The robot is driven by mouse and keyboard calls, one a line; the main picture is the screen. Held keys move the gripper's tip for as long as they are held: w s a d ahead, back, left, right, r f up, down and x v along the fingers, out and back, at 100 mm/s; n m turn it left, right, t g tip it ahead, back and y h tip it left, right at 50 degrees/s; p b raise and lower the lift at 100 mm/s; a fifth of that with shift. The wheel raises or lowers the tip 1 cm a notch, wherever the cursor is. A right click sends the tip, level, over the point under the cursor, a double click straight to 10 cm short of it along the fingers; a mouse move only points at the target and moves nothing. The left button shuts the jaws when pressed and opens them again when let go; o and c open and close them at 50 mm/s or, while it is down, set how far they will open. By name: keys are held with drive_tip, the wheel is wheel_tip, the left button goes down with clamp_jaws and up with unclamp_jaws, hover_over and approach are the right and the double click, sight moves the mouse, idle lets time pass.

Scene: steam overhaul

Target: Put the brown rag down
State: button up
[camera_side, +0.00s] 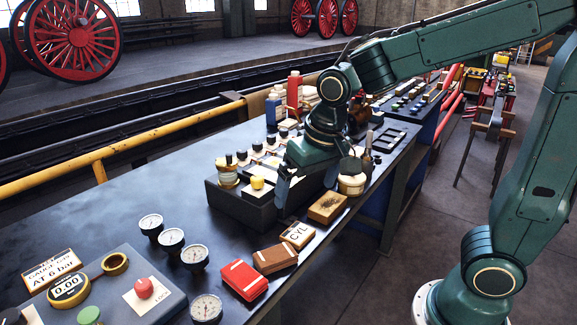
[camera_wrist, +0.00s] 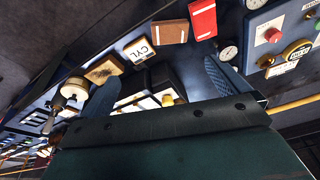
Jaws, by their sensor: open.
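The brown rag (camera_side: 275,258) is a folded brown bundle with a pale stripe. It lies on the dark bench near its front edge, between a red folded rag (camera_side: 244,280) and the CYL card (camera_side: 298,234). The brown rag also shows at the top of the wrist view (camera_wrist: 170,32), apart from my gripper. My gripper (camera_side: 307,188) is open, with nothing seen between its fingers. It is over the dark box with the yellow button (camera_side: 257,183), behind and to the right of the brown rag. In the wrist view my gripper's fingers (camera_wrist: 160,85) stand wide apart.
A tan block with a dark stained top (camera_side: 327,207) lies right of the CYL card, near a round pale tin (camera_side: 351,184). Several gauges (camera_side: 171,239) stand left of the rags. A grey panel with a red button (camera_side: 144,287) is at front left.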

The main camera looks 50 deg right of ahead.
drive_tip(key=s+d+r+n+t, duration=0.1)
drive_tip(key=s+r, duration=0.1)
drive_tip(key=s, duration=0.5)
drive_tip(key=s+d+r+n+t, duration=0.1)
drive_tip(key=s+d+r+n, duration=0.1)
drive_tip(key=s, duration=0.5)
drive_tip(key=shift+d+r+t, duration=0.2)
drive_tip(key=shift+r+t, duration=0.05)
drive_tip(key=shift+t, duration=0.05)
drive_tip(key=c, duration=0.4)
drive_tip(key=shift+c, duration=0.2)
